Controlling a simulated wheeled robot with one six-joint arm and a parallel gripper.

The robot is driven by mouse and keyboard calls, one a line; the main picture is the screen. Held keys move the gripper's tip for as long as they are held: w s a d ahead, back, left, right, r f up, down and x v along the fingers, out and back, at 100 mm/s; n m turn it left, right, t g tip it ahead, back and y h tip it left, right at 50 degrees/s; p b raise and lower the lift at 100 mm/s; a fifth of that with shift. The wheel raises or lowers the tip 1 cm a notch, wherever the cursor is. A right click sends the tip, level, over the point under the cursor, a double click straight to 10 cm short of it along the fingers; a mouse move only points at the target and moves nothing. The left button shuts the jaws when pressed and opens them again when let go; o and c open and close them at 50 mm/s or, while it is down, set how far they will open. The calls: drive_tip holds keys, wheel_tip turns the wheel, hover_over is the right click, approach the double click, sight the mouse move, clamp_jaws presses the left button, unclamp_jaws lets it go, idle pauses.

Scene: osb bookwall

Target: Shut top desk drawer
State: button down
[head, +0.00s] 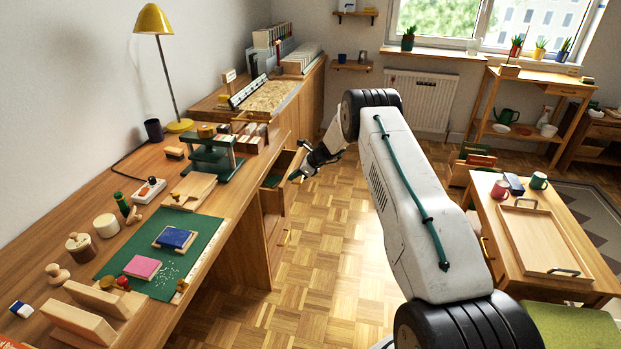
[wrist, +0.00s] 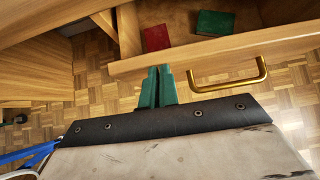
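The top desk drawer (head: 287,183) is pulled out from the wooden desk (head: 228,220). The wrist view looks into the open drawer (wrist: 235,48), where a red item (wrist: 156,38) and a green item (wrist: 215,23) lie. Its brass handle (wrist: 228,83) is on the drawer front, to the right of my fingers. My gripper (wrist: 158,70) has its two green fingers together with nothing between them. The fingertips are at the drawer front, left of the handle; I cannot tell whether they touch it. In the head view my gripper (head: 297,175) is beside the drawer front.
A lower drawer (head: 276,238) with a brass handle is below. A green mat (head: 170,250), a lamp (head: 165,60) and several wooden objects are on the desk. A small table (head: 500,240) with a wooden tray (head: 545,240) stands to the right. Parquet floor between them is clear.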

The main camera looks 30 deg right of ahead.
drive_tip(key=w+a, duration=0.1)
drive_tip(key=a, duration=0.1)
drive_tip(key=w+a, duration=0.2)
drive_tip(key=shift+w+a, duration=0.2)
drive_tip(key=shift+w, duration=0.1)
drive_tip(key=shift+d, duration=0.25)
